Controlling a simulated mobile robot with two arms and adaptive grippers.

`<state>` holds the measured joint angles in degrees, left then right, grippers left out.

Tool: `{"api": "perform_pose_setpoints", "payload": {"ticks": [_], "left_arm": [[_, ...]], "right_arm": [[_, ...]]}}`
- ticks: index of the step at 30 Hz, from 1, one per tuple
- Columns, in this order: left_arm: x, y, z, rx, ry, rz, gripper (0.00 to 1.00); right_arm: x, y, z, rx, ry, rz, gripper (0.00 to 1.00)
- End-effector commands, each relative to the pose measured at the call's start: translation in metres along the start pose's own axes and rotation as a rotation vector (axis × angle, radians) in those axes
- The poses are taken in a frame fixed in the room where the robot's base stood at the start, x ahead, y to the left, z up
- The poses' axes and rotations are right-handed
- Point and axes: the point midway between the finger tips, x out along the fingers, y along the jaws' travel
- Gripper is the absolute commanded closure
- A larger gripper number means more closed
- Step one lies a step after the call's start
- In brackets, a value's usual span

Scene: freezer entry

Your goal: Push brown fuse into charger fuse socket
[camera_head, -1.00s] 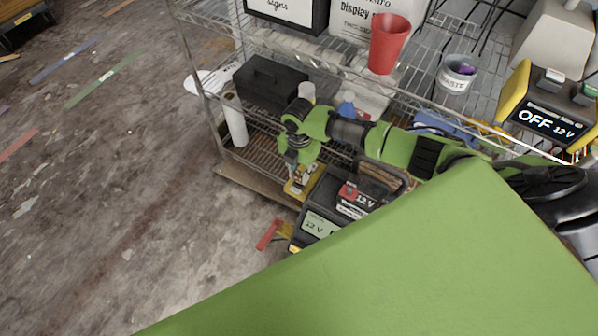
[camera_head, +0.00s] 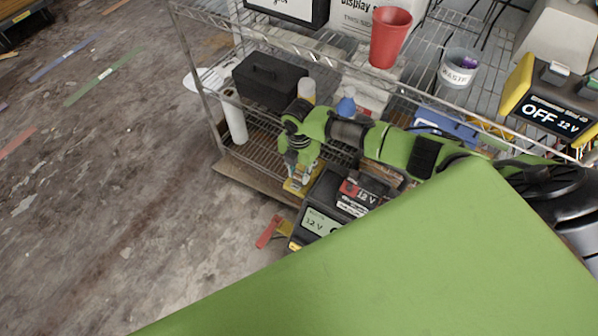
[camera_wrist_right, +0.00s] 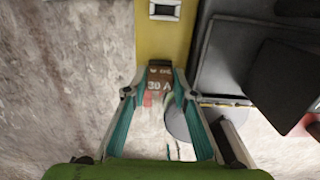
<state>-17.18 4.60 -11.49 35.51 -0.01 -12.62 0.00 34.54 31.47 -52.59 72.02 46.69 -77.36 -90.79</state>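The brown fuse (camera_wrist_right: 160,84), marked 30 A, is between the fingertips of my right gripper (camera_wrist_right: 161,75) in the right wrist view. The fingers close in on both its sides. Ahead of it is a yellow panel (camera_wrist_right: 150,38) with a dark slot in a pale frame, the socket (camera_wrist_right: 165,10). The fuse is apart from the slot and overlaps the panel's near edge. In the head view my right gripper (camera_head: 298,178) points down by the left end of the black charger (camera_head: 318,200); the fuse cannot be made out there. My left gripper is not in view.
A wire shelf (camera_head: 255,148) holds a black toolbox (camera_head: 268,82), a white roll (camera_head: 234,118) and a red cup (camera_head: 390,38). A red-handled item (camera_head: 268,232) lies left of the charger. An OFF 12 V unit (camera_head: 545,105) stands right. Floor at left is mostly clear.

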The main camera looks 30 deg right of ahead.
Motion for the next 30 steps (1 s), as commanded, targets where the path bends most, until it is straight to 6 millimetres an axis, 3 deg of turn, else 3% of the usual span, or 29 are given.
{"api": "perform_pose_setpoints", "payload": {"ticks": [14, 30], "left_arm": [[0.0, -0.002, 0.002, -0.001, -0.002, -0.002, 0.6], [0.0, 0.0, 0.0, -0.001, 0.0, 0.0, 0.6]], "right_arm": [[-0.005, 0.0, 0.0, 0.0, 0.0, 0.0, 0.58], [-0.104, 0.001, 0.001, -0.001, 0.0, 0.001, 0.58]]}}
